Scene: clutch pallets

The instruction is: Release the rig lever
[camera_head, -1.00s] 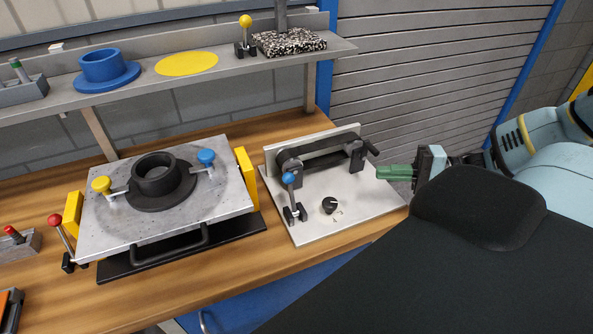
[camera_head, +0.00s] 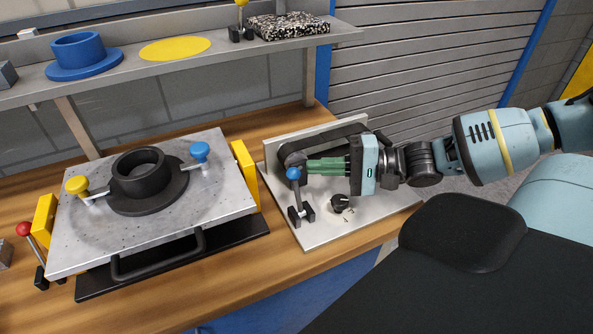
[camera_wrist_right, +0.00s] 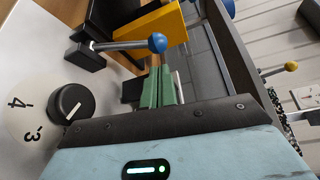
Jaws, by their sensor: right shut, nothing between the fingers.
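The rig (camera_head: 268,215) is a pale plate on the bench with a black belt (camera_head: 335,137) along a panel at its back. The rig lever (camera_head: 297,193) stands roughly upright from a black clevis at the plate's front left, with a blue ball on top. My right gripper (camera_head: 309,166) has its green fingers closed and empty, just right of and behind the blue ball. In the right wrist view the lever (camera_wrist_right: 120,45) crosses above the fingertips (camera_wrist_right: 157,67); I cannot tell whether they touch it. My left gripper is out of view.
A black dial knob (camera_head: 340,203) sits on the plate below my gripper. Left of the rig is a grey metal pallet (camera_head: 90,235) with yellow and blue ball clamps, a black ring and yellow side blocks. A shelf (camera_head: 225,52) runs behind.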

